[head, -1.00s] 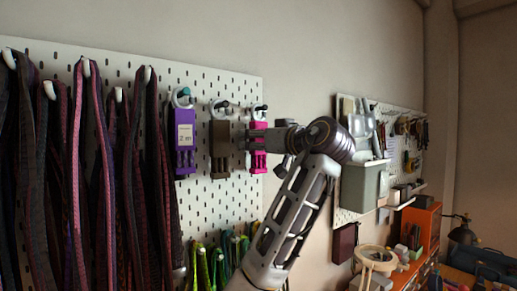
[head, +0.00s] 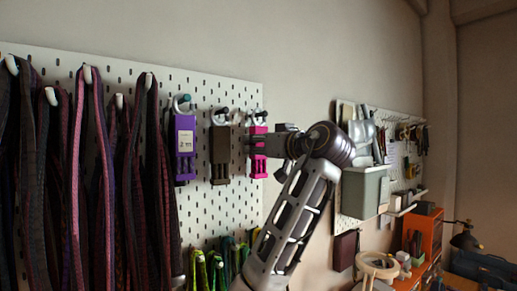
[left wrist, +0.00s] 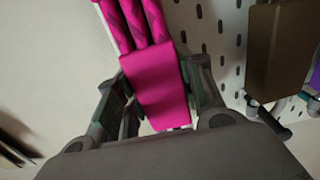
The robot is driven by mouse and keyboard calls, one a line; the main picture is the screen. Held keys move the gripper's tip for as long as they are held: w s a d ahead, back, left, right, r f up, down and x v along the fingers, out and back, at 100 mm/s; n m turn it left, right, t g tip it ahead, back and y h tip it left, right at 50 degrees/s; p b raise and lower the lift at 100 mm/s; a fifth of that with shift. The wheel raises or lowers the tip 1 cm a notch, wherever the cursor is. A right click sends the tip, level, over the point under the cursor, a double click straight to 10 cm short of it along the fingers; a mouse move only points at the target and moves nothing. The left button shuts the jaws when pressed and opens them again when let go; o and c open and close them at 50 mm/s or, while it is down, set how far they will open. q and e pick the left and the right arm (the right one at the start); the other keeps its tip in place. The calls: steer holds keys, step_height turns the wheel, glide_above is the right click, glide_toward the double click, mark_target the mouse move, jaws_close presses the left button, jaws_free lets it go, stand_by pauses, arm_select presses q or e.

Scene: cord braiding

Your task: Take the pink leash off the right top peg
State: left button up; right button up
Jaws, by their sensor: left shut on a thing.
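The pink leash (head: 258,165) hangs at the right edge of the white pegboard, by the right top peg (head: 259,115). It also shows in the left wrist view as a pink block (left wrist: 157,88) with several thick strands at one end. My left gripper (head: 268,143) reaches in from the right side and is shut on this block, one finger on each side. Whether the leash's ring is still around the peg is too small to tell in the head view and hidden in the left wrist view. My right gripper is not in view.
A brown leash (head: 220,155) and a purple leash (head: 185,150) hang on pegs just left of the pink one. Dark and purple cords (head: 95,180) fill the board's left. Green straps (head: 210,265) hang below. A second pegboard (head: 405,150) is at the right.

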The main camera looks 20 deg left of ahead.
arm_select(q)
steer(key=r+v, duration=0.1)
steer(key=v, duration=1.7)
stand_by(0.4)
steer(key=shift+s, duration=0.1)
